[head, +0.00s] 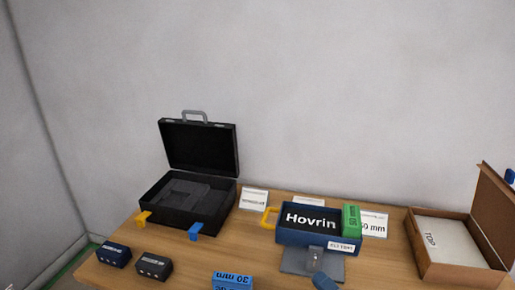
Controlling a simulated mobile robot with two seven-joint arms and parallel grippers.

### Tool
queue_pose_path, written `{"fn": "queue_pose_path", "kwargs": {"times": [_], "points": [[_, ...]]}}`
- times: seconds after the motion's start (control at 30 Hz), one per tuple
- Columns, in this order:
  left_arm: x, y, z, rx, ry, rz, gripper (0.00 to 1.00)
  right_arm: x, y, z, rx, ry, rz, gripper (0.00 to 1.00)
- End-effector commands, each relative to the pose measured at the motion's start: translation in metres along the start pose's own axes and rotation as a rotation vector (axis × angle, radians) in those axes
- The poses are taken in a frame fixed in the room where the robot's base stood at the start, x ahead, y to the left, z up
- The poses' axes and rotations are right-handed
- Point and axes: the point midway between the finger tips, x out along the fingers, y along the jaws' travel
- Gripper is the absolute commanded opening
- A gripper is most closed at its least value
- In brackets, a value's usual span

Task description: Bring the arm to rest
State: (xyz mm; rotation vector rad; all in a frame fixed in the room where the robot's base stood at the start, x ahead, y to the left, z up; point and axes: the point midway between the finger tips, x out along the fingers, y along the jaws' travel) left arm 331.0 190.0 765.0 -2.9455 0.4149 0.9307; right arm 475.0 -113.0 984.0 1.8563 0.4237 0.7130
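Neither of my grippers shows in the head view, and no arm can be made out clearly. An open black case (205,147) stands at the left of the table, its lid upright and a grey shaped insert inside. It has a yellow latch (143,217) and a blue latch (195,231) at the front. A dark blue box (290,237) with a yellow handle and the word Hovrin stands at the middle right.
A wooden table (385,262) carries everything. An open cardboard box (462,275) is at the right. Two dark blocks (114,254) (153,265) lie front left. A blue 30 mm block (232,279) and a blue rounded thing (324,281) are at the front edge. White cards (254,199) stand behind.

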Motion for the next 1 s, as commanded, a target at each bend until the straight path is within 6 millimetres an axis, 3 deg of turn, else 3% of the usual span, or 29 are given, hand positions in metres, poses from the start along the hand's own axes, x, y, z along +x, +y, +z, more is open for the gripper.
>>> {"fn": "queue_pose_path", "kwargs": {"times": [0.1, 0.2, 0.33, 0.5, 0.53, 0.6, 0.9, 1.0], "points": [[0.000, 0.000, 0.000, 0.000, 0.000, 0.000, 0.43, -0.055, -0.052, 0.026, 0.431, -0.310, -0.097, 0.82], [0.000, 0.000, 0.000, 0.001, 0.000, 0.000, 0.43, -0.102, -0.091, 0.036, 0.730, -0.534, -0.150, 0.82], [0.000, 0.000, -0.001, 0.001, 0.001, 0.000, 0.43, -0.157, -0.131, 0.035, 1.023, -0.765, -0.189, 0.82], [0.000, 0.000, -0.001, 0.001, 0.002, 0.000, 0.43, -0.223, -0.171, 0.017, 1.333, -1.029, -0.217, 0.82], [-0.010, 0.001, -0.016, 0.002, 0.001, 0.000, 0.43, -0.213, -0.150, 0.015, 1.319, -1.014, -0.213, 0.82], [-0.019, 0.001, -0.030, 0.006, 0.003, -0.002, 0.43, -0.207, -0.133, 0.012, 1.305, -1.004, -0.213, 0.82], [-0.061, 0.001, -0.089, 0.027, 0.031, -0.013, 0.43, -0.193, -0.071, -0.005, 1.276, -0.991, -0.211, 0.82], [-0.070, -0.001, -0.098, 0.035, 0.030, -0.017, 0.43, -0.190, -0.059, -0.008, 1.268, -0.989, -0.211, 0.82]]}}
